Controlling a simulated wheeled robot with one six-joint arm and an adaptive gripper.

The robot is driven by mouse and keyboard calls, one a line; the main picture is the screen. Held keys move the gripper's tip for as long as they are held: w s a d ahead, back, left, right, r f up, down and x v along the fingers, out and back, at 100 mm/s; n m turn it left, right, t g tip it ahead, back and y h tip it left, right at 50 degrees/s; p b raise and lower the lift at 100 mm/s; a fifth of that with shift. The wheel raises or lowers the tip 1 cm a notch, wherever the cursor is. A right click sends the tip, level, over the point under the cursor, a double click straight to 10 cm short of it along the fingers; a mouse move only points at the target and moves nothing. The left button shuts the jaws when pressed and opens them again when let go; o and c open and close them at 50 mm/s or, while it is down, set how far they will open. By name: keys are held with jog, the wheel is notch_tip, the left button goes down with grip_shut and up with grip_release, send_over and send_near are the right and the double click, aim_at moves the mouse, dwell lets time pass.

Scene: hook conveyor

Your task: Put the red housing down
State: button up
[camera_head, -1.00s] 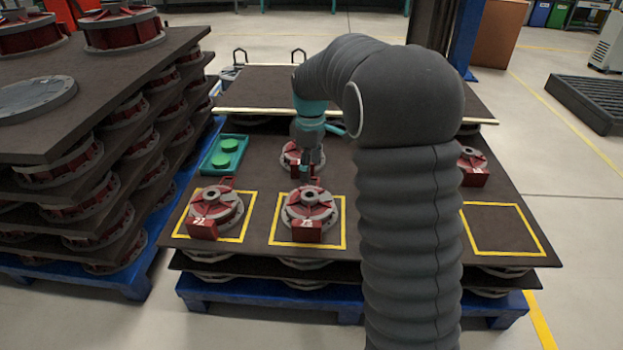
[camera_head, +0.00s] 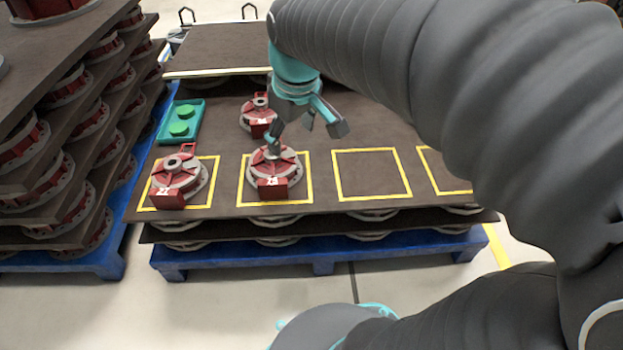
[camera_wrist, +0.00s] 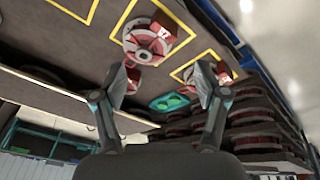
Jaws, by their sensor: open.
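A red housing (camera_head: 274,172) with a grey rim sits flat inside the second yellow square from the left. Another red housing (camera_head: 179,181) sits in the leftmost square. A third red housing (camera_head: 257,115) stands behind, outside the squares.
The third yellow square (camera_head: 371,174) is empty. A fourth square (camera_head: 446,172) is partly hidden by my arm. A green tray (camera_head: 180,122) with two round pads lies at the left. A tall stack of boards with red housings (camera_head: 60,150) stands close on the left.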

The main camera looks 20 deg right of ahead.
jog(key=s+f+m+t, duration=0.2)
jog(key=s+f+m, duration=0.1)
jog(key=s, duration=1)
jog(key=shift+m, duration=0.9)
